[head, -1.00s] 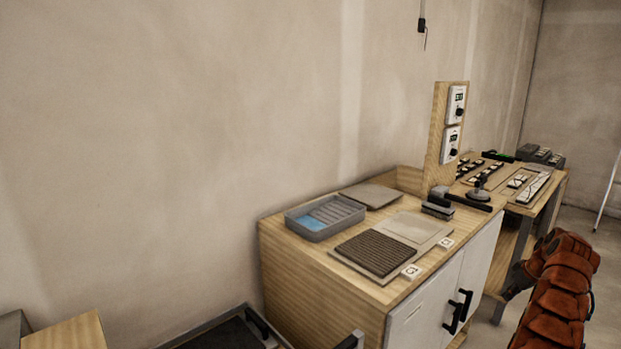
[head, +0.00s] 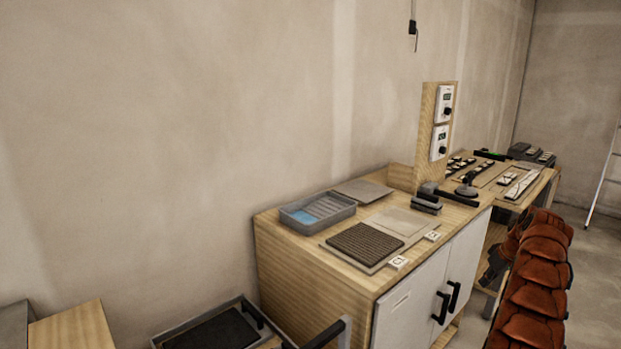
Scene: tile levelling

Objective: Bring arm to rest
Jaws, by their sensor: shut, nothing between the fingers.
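My arm, covered in orange-red segments (head: 537,285), stands at the right of the head view, in front of the workbenches. My gripper (head: 488,272) is the small dark part at the left of the arm's upper end. It is shut and holds nothing, with its fingertips small and dim. It appears beside the cabinet's right end, apart from the things on the tops.
The wooden cabinet (head: 300,284) bears a grey tray (head: 345,209), a ribbed dark tile (head: 365,243) and grey blocks (head: 425,205). A second bench (head: 548,178) with small parts stands behind. A dark bin (head: 222,332) is low at front.

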